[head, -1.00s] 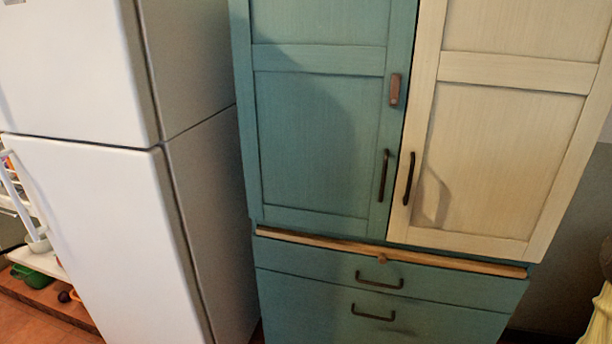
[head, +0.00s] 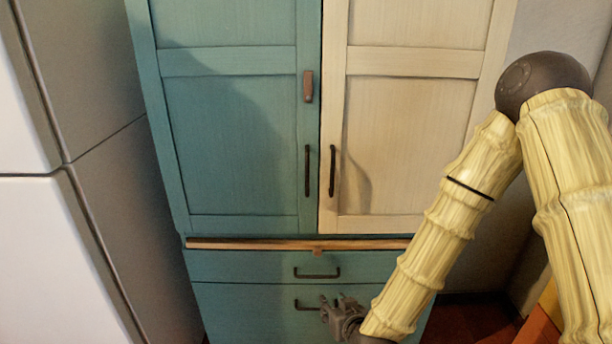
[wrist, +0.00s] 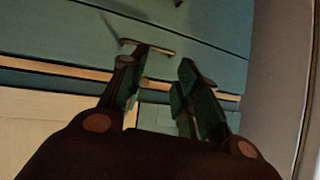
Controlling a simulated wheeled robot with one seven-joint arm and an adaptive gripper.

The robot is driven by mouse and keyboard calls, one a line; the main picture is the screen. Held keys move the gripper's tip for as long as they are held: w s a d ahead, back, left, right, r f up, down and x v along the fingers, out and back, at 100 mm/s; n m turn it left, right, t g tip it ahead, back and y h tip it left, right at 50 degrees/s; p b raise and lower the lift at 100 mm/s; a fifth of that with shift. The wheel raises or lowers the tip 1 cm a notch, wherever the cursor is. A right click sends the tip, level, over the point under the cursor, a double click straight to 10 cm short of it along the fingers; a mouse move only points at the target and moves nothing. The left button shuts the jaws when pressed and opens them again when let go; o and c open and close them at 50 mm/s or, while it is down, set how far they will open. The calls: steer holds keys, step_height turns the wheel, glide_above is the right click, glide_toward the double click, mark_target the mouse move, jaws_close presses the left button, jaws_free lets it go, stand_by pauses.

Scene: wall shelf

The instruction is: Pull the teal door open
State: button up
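The teal door (head: 235,130) is the left upper door of the cabinet and looks shut. Its dark vertical handle (head: 307,171) is near its right edge, below a brown block (head: 308,86). My gripper (head: 330,310) is low, in front of the teal drawers and well below the door handle, touching nothing that I can see. In the wrist view my gripper (wrist: 160,85) shows two fingers spread apart with nothing between them. Drawer fronts and a dark drawer handle (wrist: 148,47) lie beyond the fingers there.
A cream door (head: 408,120) with its own dark handle (head: 332,171) adjoins on the right. A wooden strip (head: 260,243) runs under the doors, above drawers with dark handles (head: 317,274). A white fridge (head: 28,250) stands at the left. Space before the teal door looks clear.

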steer(key=w+a+r+t, duration=0.2)
steer(key=w+r, duration=0.1)
steer(key=r, duration=0.4)
steer(key=w+a+r+t, duration=0.1)
steer(key=w+r, duration=0.2)
steer(key=r, duration=0.3)
steer(key=t, duration=0.4)
glide_toward(308, 177)
steer(key=w+p, duration=0.1)
steer(key=w, duration=0.2)
steer(key=w+a+p, duration=0.1)
steer(key=w, duration=0.3)
steer(key=w+a+p, duration=0.1)
steer(key=w, duration=0.2)
steer(key=shift+w+r, duration=0.15)
jaws_close()
